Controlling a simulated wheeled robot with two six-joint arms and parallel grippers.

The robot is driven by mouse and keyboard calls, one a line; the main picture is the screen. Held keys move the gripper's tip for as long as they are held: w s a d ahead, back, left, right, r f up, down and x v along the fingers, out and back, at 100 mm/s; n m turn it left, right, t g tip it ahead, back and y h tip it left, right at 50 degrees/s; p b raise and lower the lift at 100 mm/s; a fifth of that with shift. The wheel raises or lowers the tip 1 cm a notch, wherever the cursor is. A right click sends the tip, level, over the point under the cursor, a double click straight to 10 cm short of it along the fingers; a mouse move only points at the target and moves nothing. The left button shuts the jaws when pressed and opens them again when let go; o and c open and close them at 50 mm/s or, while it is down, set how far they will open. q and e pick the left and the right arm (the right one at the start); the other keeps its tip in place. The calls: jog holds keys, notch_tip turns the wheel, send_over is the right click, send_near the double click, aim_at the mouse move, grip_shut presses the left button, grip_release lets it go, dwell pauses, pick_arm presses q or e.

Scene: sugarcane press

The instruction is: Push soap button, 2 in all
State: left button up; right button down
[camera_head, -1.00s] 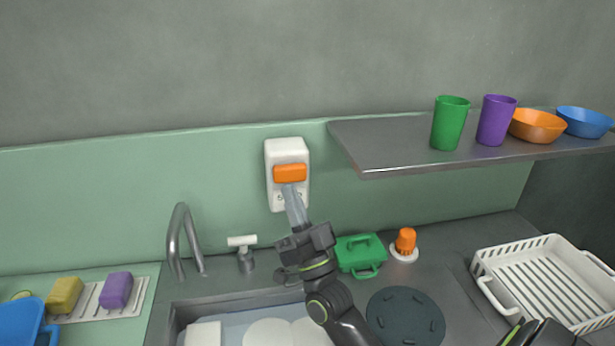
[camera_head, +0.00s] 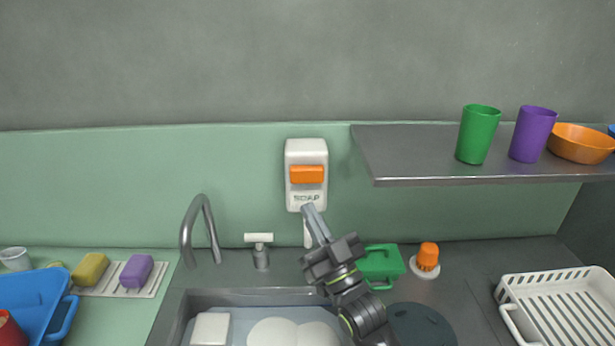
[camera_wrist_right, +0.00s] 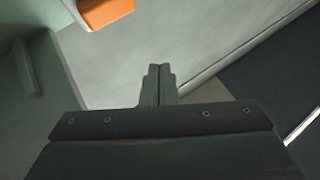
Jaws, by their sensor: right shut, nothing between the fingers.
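The white soap dispenser (camera_head: 306,149) is fixed upright on the green wall. Its orange soap button (camera_head: 307,174) is on its front, above the "SOAP" lettering. The button also shows at the top of the right wrist view (camera_wrist_right: 105,12), with part of the white body beside it. My right gripper (camera_head: 309,208) is shut and empty. Its tips appear at the dispenser's lower edge, below the button and apart from it. The shut fingers (camera_wrist_right: 158,72) point ahead in the wrist view. A narrow white strip (camera_head: 307,236) shows below the dispenser, partly behind the fingers. My left gripper is out of view.
A sink with a faucet (camera_head: 190,225) lies below, holding white dishes (camera_head: 272,333). A metal shelf (camera_head: 415,170) with cups and bowls juts out at the right. A green box (camera_head: 380,264), an orange-topped item (camera_head: 428,257) and a white rack (camera_head: 565,310) stand on the counter.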

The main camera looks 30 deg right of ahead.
aim_at(304, 175)
jog(key=w+d, duration=0.1)
jog(key=w, duration=0.1)
jog(key=w+d+p, duration=0.1)
jog(key=w, duration=0.1)
jog(key=w+p, duration=0.1)
jog(key=w, duration=0.1)
jog(key=shift+d, duration=0.4)
jog(key=shift+w+d, duration=0.45)
jog(key=shift+w, duration=0.4)
jog(key=shift+w, duration=0.1)
dwell(1.0)
jog(key=shift+w+d, duration=0.2)
jog(key=shift+w, duration=0.1)
jog(key=shift+w+d, duration=0.35)
jog(key=shift+w, duration=0.3)
dwell(0.9)
dwell(0.4)
jog(key=shift+s+a+p, duration=0.2)
jog(key=shift+s+a, duration=0.1)
jog(key=shift+s, duration=0.25)
jog(key=shift+s+a+p, duration=0.2)
jog(key=shift+s+a, duration=0.05)
jog(key=shift+s, duration=0.25)
